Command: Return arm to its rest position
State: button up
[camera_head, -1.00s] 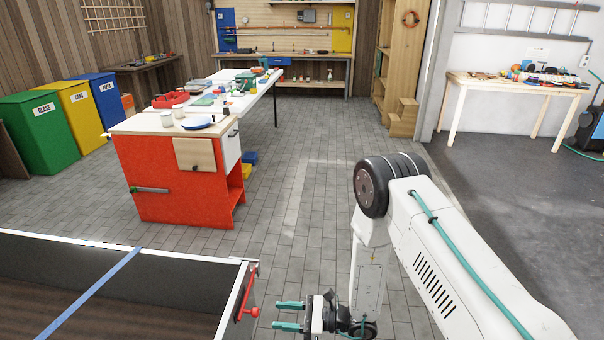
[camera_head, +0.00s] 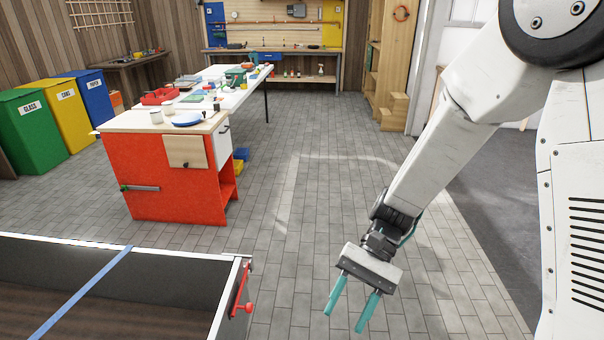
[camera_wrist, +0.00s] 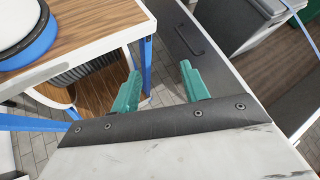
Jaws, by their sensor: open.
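My gripper (camera_head: 347,318) hangs on the right side of the head view with its two teal fingers spread apart and pointing down. Nothing is between the fingers. It is above the paved floor, right of the dark table with the blue strip. My white arm reaches down to it from the upper right. In the wrist view the gripper (camera_wrist: 159,72) also shows two teal fingers apart and empty. Floor and the edges of furniture show beyond them.
The dark table (camera_head: 180,291) with a red clamp (camera_head: 243,305) stands at the lower left. A red workbench (camera_head: 160,205) stands behind it. Paved floor (camera_head: 310,190) is clear in the middle. The wrist view shows a wooden-topped surface (camera_wrist: 95,20) at upper left.

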jog(key=s+d+r+n+t+h, duration=0.1)
jog(key=s+d+r+t+h, duration=0.2)
jog(key=d+r, duration=0.6)
jog(key=s+d+r+n+t+h, duration=0.2)
jog(key=s+d+r+t+h, duration=0.1)
jog(key=s+d+r+t, duration=0.3)
jog(key=d+r+t, duration=0.2)
jog(key=d+r, duration=0.1)
jog(key=shift+h, duration=0.3)
jog(key=shift+d, duration=0.1)
